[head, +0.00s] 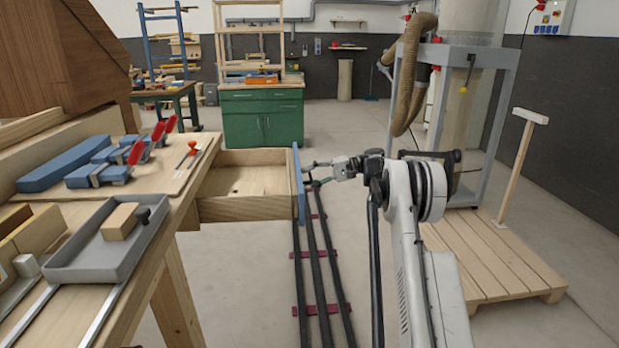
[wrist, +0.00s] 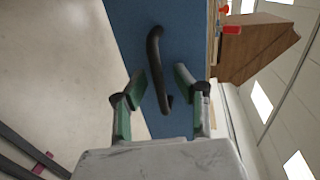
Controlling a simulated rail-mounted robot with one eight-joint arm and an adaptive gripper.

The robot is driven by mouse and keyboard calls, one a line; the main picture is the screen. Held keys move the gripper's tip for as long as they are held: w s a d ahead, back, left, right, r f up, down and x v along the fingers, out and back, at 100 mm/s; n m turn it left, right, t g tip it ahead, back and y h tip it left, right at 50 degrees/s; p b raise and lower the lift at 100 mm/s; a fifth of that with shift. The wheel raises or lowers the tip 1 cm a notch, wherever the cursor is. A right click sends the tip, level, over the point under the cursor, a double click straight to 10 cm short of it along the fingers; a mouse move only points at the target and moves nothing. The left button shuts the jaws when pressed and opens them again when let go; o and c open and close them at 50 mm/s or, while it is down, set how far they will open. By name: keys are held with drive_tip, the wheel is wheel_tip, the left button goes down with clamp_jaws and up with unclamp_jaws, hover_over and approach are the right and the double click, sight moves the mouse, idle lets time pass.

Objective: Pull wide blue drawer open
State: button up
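The wide drawer (head: 246,207) is pulled well out from the workbench, and its pale wooden box shows empty. Its blue front (head: 298,185) is seen nearly edge-on in the head view and face-on in the wrist view (wrist: 180,30). A black bar handle (wrist: 154,55) is fixed to the blue front. My gripper (head: 313,170) is just right of the blue front. In the wrist view, its two green-padded fingers (wrist: 162,84) stand apart on either side of the handle, with a visible gap on both sides. It holds nothing.
The workbench (head: 172,215) at left carries blue blocks, red-handled clamps and a grey tray (head: 105,255). Black floor rails (head: 315,270) run below my gripper. A wooden pallet (head: 500,262) lies to the right. A green cabinet (head: 262,116) stands behind.

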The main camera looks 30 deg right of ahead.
drive_tip(key=v, duration=1.2)
